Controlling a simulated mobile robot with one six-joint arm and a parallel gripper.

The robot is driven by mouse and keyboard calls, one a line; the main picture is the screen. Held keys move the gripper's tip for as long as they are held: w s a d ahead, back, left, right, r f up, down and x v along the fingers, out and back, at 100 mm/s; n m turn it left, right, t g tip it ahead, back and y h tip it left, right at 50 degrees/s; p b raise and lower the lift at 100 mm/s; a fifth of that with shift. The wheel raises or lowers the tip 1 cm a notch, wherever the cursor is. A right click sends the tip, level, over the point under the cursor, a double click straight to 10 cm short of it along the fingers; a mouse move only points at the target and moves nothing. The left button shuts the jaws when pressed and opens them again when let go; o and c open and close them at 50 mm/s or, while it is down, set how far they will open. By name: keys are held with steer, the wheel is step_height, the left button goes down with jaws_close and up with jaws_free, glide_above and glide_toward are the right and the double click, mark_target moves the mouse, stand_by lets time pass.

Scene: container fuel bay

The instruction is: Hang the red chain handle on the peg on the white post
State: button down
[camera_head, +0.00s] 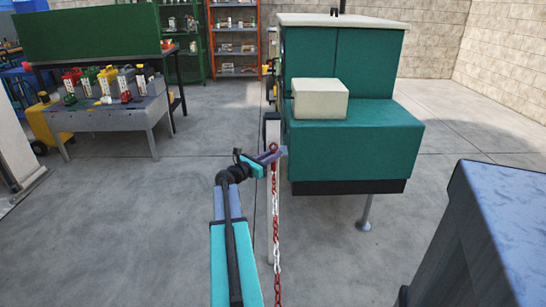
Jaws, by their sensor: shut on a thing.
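My gripper (272,156) is at the end of my turquoise arm, near the middle of the picture. It is shut on the red chain handle (274,147), whose red top shows at the fingertips. A red and white chain (276,215) hangs from it almost straight down, past the lower picture edge. A slim white post (269,225) stands behind or beside the chain and is partly hidden by it and by my gripper. The peg cannot be made out. I cannot tell whether the handle touches the post.
A green cabinet (355,150) with a cream box (320,99) on it stands just right of my gripper. A grey table (110,117) with several coloured cans is at the left. A dark grey block (495,235) fills the lower right. The floor between is clear.

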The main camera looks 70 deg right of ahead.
steer(key=shift+w+d+f, duration=0.1)
steer(key=shift+d+f, duration=0.05)
steer(key=shift+d, duration=0.2)
stand_by(0.5)
steer(key=c, duration=1.6)
jaws_free()
steer(key=shift+w+a+f, duration=0.1)
steer(key=shift+w+a, duration=0.25)
steer(key=shift+a, duration=0.3)
steer(key=v, duration=0.4)
steer(key=p+v, duration=0.1)
steer(key=v, duration=0.2)
steer(key=shift+s+a, duration=0.15)
steer(key=shift+s, duration=0.15)
